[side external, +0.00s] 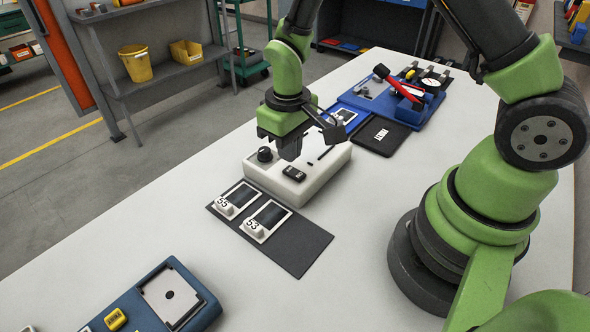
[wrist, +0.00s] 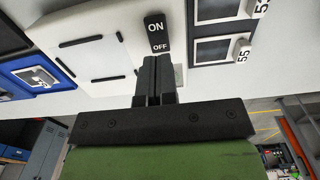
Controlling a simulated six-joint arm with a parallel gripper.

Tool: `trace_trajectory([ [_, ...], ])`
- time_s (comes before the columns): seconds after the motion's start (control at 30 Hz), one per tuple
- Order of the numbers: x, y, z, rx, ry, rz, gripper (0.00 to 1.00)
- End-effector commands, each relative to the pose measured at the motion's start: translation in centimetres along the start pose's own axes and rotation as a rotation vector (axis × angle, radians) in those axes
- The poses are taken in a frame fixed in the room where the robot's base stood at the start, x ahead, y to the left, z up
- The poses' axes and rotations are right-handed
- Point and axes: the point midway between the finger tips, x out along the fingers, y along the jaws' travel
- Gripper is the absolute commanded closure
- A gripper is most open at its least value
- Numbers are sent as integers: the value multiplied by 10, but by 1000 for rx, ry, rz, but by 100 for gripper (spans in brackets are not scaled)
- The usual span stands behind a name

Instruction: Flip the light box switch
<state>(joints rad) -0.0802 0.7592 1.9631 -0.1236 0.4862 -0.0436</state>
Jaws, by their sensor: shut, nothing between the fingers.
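The light box (side external: 325,168) is a white, low box on the white table, near the middle of the side view. Its switch (side external: 294,173) is a small black rocker on the top face near the front edge. The wrist view shows the switch (wrist: 157,33) with ON and OFF lettering; which way it is tipped is unclear. My gripper (side external: 289,152) is over the box, pointing down beside the switch. In the wrist view my gripper (wrist: 156,62) has its fingers together and empty, with the tips just short of the OFF end. I cannot tell whether they touch the box.
A dark mat (side external: 300,245) with two framed plates tagged 55 and 53 lies in front. A blue tray (side external: 428,108) with tools and a black pad (side external: 379,136) lie behind. The table is clear at front centre.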

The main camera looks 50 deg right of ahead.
Motion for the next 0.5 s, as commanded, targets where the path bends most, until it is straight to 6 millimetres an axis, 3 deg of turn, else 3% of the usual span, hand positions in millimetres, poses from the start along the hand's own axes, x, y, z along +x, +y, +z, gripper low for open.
trace_trajectory([
  [0.5, -40, 0, 0, 1, 2, 0, 100],
])
